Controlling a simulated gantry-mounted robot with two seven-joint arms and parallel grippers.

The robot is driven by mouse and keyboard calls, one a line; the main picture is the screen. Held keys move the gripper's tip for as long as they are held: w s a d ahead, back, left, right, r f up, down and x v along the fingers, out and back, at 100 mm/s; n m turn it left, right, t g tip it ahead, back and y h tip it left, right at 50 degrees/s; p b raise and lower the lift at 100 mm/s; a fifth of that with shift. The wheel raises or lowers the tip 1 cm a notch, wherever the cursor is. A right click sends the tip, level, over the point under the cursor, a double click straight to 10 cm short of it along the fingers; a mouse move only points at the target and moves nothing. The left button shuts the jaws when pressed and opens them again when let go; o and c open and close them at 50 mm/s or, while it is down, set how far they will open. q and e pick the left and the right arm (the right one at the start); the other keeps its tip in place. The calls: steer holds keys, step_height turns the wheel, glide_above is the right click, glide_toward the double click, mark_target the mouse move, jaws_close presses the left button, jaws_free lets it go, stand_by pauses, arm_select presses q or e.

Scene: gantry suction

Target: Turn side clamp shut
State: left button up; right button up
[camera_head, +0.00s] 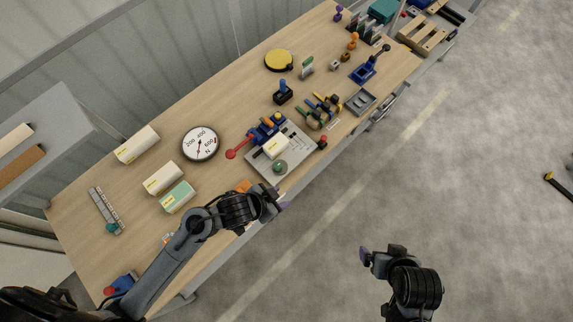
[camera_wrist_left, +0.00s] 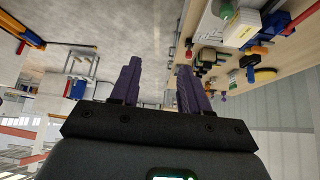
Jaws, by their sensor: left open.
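A grey fixture plate (camera_head: 300,160) lies near the bench's front edge. A blue clamp (camera_head: 266,128) with a red-ended lever (camera_head: 232,154) pointing left stands at its back edge.
A round dial (camera_head: 200,144) and several pale boxes (camera_head: 162,178) stand to the left. Screwdrivers in a rack (camera_head: 320,112), a grey tray (camera_head: 360,101) and another blue clamp (camera_head: 368,69) stand to the right. The floor (camera_head: 320,230) in front is clear.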

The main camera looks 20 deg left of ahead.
arm_select(q)
steer(key=w+d+f+m+g+h+b, duration=0.2)
steer(key=d+f+m+b, duration=0.25)
steer(key=f, duration=0.45)
steer(key=m+g+y+b, duration=0.2)
steer(key=m+g+b, duration=0.1)
steer(key=b, duration=1)
glide_toward(277, 165)
steer(key=x, duration=0.9)
steer(key=shift+b, duration=0.35)
steer(key=shift+c, duration=0.2)
steer(key=c, duration=0.7)
